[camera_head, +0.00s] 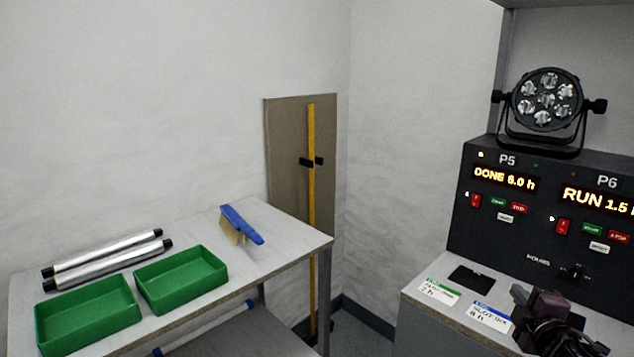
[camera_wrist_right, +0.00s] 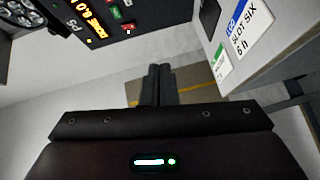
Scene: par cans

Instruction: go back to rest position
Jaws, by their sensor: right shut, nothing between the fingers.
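My right gripper (camera_head: 522,296) shows at the lower right of the head view, dark, above the front of the grey counter (camera_head: 418,298). In the right wrist view its two fingers (camera_wrist_right: 160,72) are together with nothing between them. My left gripper is not in view. The par can (camera_head: 548,100), a black lamp with several round lenses, stands on top of the dark control panel (camera_head: 470,220).
Two green trays (camera_head: 88,345), (camera_head: 183,306), silver tubes (camera_head: 105,262) and a blue brush (camera_head: 243,225) are on the left table (camera_head: 290,245). A yellow upright bar (camera_head: 311,200) stands by the wall. Labels and a black pad (camera_head: 471,277) lie on the counter. Floor shows between table and counter.

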